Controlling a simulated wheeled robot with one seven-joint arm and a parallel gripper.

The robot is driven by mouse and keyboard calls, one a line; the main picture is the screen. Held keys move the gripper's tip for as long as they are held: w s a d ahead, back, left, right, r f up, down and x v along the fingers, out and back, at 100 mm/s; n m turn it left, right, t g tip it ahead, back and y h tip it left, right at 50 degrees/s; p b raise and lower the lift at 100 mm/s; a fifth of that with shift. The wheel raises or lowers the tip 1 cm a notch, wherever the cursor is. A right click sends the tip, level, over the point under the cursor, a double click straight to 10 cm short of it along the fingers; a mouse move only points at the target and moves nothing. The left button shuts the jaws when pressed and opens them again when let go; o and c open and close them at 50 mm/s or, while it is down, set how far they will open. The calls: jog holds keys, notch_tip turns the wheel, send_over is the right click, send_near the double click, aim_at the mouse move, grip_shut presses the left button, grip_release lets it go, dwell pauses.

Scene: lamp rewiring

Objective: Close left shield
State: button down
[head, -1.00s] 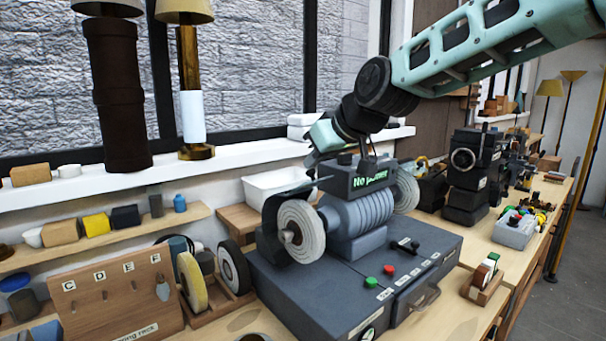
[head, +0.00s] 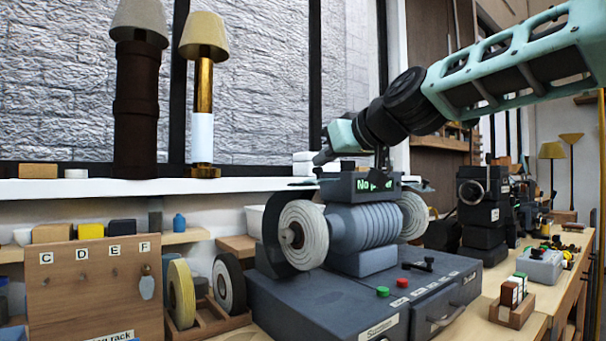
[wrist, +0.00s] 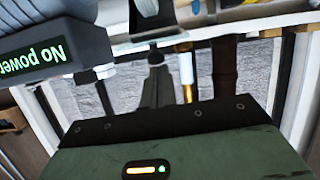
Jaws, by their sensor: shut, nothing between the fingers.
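The bench grinder has a left wheel (head: 303,236) and a right wheel (head: 412,216) beside a ribbed motor, with a "No power" display (head: 375,185) on top.
The grinder base (head: 330,305) carries green and red buttons and a black switch. Spare wheels stand in a wooden rack (head: 205,315) at left. Two lamps (head: 203,90) stand on the sill behind. Black equipment (head: 482,205) stands at right.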

aim_at(324, 180)
jog(key=shift+s+d+f+t+y+b, duration=0.15)
jog(key=shift+f+t+b, duration=0.25)
jog(key=shift+b, duration=1.65)
jog(key=shift+s+d+f+t+y+b, duration=0.1)
jog(key=shift+s+f+t+y+b, duration=0.3)
jog(key=shift+b, duration=1.7)
jog(key=shift+w+d+f+t+y+b, duration=0.15)
jog(key=shift+f+b, duration=0.45)
jog(key=shift+b, duration=1.45)
jog(key=t+b, duration=0.1)
jog(key=b, duration=0.3)
jog(key=f+t+y+b, duration=0.1)
jog(key=b, duration=0.2)
jog(key=shift+s+d+b, duration=0.15)
jog(key=shift+s+b, duration=0.15)
jog(key=shift+b, duration=0.05)
jog(key=shift+f+b, duration=0.15)
jog(key=shift+b, duration=0.25)
jog(key=shift+s+f+b, duration=0.1)
jog(key=shift+f+b, duration=0.2)
jog(key=shift+b, duration=1.45)
jog(key=shift+r, duration=0.1)
